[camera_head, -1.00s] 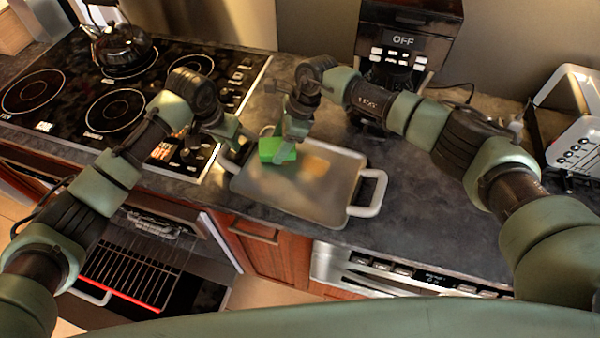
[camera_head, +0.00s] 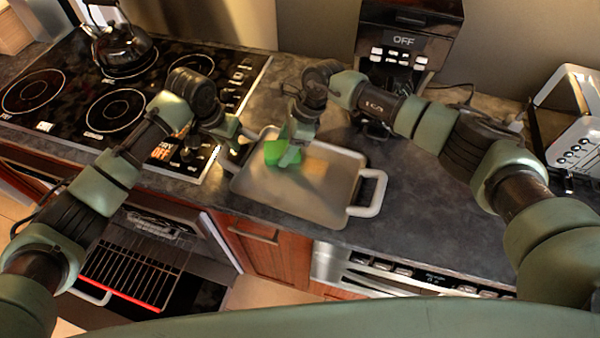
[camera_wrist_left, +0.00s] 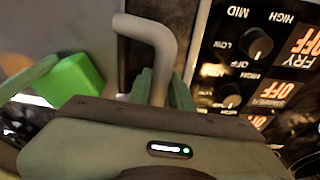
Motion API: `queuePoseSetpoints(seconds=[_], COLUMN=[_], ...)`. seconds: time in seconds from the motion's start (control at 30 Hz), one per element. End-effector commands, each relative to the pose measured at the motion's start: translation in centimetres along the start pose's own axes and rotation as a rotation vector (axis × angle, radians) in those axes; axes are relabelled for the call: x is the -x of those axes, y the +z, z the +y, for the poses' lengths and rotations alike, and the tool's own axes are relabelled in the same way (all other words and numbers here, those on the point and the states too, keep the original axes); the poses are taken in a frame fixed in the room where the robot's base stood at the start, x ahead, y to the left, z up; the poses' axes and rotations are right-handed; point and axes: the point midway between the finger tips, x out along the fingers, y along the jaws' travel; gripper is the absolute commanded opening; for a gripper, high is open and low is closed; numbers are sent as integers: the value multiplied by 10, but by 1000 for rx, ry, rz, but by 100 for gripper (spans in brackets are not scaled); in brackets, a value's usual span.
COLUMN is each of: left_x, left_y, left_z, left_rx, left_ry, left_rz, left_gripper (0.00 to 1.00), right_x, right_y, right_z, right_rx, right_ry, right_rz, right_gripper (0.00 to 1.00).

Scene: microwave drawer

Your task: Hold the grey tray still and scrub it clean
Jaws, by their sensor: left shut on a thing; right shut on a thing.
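The grey tray (camera_head: 315,205) lies flat on the dark counter in the head view, with a light handle at each end. A brownish stain (camera_head: 315,168) shows on its surface right of the sponge. My left gripper (camera_head: 238,150) is shut on the tray's left handle; the left wrist view shows this handle (camera_wrist_left: 160,38) between the fingers. My right gripper (camera_head: 290,152) is shut on a green sponge (camera_head: 276,155) at the tray's upper left part. The sponge also shows in the left wrist view (camera_wrist_left: 75,80). Whether it presses on the tray is hard to tell.
A stove (camera_head: 60,100) with a black kettle (camera_head: 122,48) is at the left. A coffee machine (camera_head: 405,40) stands behind the tray, and a white toaster (camera_head: 570,125) at the far right. The counter right of the tray is clear.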

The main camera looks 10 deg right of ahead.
Motion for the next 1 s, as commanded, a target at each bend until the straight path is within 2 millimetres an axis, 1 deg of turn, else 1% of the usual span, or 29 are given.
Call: queuePoseSetpoints(seconds=[0.03, 0.43, 0.7, 1.0], left_x=[-1, -1, -2, -2], left_y=[2, 2, 2, 2], left_z=[-2, -2, -2, -2], left_rx=[2, 2, 2, 2], left_ry=[-3, -3, -3, -4], left_rz=[-4, -4, -4, -5], left_gripper=[0, 0, 0, 0], right_x=[0, 4, 8, 10], right_y=[-6, -16, -33, -42], right_z=[2, 9, 18, 23], right_rx=[-3, -3, -5, -6], right_ry=[2, 4, 6, 8], right_rz=[5, 6, 8, 12], right_gripper=[0, 0, 0, 0])
